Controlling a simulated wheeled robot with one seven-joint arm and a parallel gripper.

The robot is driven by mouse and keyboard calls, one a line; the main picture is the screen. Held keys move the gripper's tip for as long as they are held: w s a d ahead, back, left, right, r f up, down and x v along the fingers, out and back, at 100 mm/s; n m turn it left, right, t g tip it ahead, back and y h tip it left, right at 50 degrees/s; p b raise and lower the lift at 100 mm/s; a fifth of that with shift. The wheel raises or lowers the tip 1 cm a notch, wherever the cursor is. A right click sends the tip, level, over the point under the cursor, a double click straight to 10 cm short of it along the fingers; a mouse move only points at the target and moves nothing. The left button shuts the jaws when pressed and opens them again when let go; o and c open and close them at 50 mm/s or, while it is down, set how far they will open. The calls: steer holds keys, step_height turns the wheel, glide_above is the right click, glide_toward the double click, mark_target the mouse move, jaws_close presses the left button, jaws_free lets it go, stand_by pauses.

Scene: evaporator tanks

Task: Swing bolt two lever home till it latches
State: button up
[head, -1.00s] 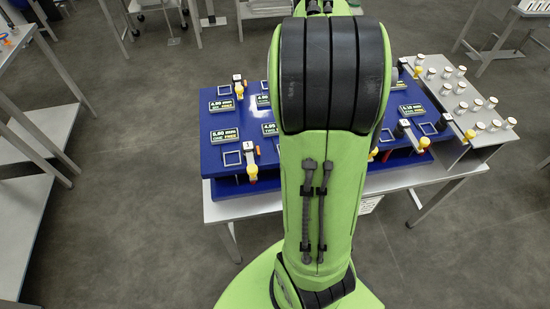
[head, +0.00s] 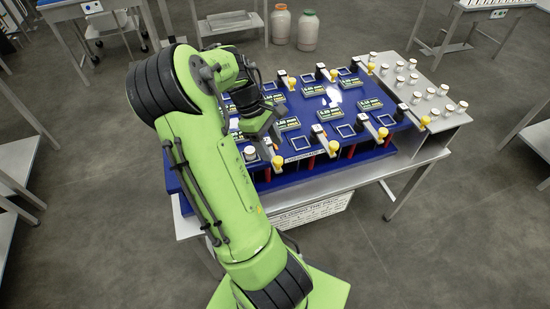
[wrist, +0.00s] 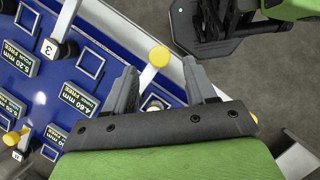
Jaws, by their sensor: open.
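In the wrist view my gripper (wrist: 166,85) is open, its two grey fingers apart. A grey lever (wrist: 148,75) with a round yellow knob (wrist: 159,56) lies in the gap between them, with the knob just beyond the fingertips. I cannot tell whether a finger touches the lever. Its number is hidden, so I cannot tell if it is bolt two's. In the head view my gripper (head: 266,128) is over the front left of the blue panel (head: 345,104), near a yellow knob (head: 279,162). Part of that lever is hidden by my arm.
Several similar levers with yellow knobs line the panel, such as the front one (head: 333,146). A block marked 3 (wrist: 49,47) is to the left in the wrist view. A grey rack (head: 425,93) of white-capped pieces stands at the right. Open floor lies in front.

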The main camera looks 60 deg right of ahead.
mark_target(278, 159)
steer(key=x, duration=0.4)
steer(key=shift+f+b, duration=0.25)
steer(key=shift+b, duration=0.05)
jaws_close()
